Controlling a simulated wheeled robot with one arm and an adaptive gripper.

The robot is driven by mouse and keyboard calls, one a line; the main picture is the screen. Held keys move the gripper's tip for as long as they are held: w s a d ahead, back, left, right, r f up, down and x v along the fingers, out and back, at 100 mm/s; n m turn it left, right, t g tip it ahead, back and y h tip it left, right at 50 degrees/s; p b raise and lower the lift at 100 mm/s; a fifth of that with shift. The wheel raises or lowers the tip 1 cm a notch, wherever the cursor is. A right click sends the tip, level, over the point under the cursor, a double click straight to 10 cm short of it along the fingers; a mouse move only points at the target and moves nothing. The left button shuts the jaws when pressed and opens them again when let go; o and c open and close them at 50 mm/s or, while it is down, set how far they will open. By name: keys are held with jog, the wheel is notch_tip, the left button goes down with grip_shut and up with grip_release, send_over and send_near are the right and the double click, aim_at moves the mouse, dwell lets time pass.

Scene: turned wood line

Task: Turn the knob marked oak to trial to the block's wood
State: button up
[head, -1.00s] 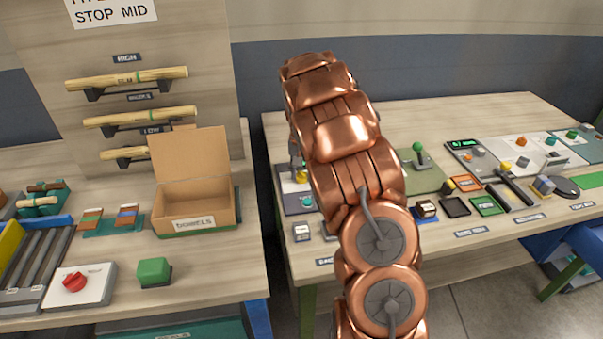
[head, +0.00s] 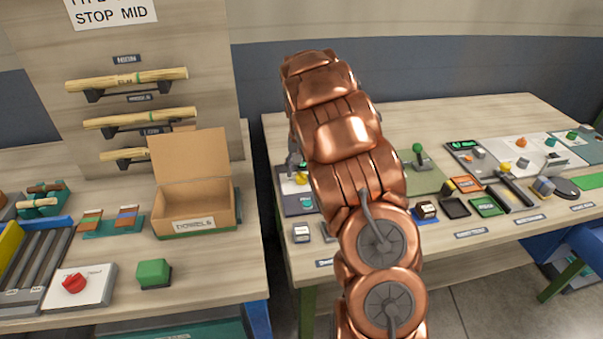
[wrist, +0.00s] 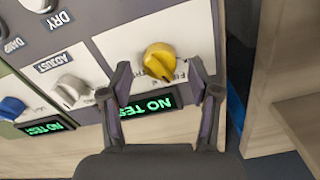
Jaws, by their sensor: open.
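A yellow knob (wrist: 160,60) sits on a white panel (wrist: 122,45) in the wrist view, with small lettering beside it that I cannot fully read. It also shows in the head view (head: 301,179), partly beside my arm. My gripper (wrist: 160,76) is open, with one finger on each side of the knob's near part; I cannot tell if either touches it. A dark display (wrist: 150,104) with green "NO TES..." text lies between the fingers. I cannot tell which knob is marked oak. A small dark block with a pale top (head: 301,232) stands on the bench near the panel.
In the wrist view a white knob (wrist: 72,88) and a blue knob (wrist: 12,107) sit on panels to the left, with a second display below. The bench edge and a gap lie right. In the head view a dowel box (head: 195,208) stands on the left bench.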

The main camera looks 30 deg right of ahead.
aim_at(301, 174)
notch_tip(301, 174, up, 11)
dwell(0.4)
jog(key=shift+f, duration=0.1)
dwell(0.3)
jog(key=s+a+n, duration=0.2)
jog(key=s+a, duration=0.8)
jog(key=s, duration=0.4)
jog(key=s+a+r+n+g, duration=0.1)
jog(key=s+a+n, duration=0.2)
jog(key=s+a, duration=0.8)
jog(key=s, duration=0.4)
jog(key=shift+s+a+r+n, duration=0.15)
jog(key=shift+a+r+n, duration=0.05)
jog(key=shift+a+n, duration=0.1)
jog(key=s+a+f, duration=0.1)
jog(key=s, duration=0.2)
jog(key=s+a+f+n, duration=0.1)
jog(key=s, duration=0.2)
jog(key=s+f+n, duration=0.1)
jog(key=s, duration=0.2)
jog(key=shift+a+f+g, duration=0.1)
jog(key=shift+a+g, duration=0.3)
jog(key=shift+c, duration=0.3)
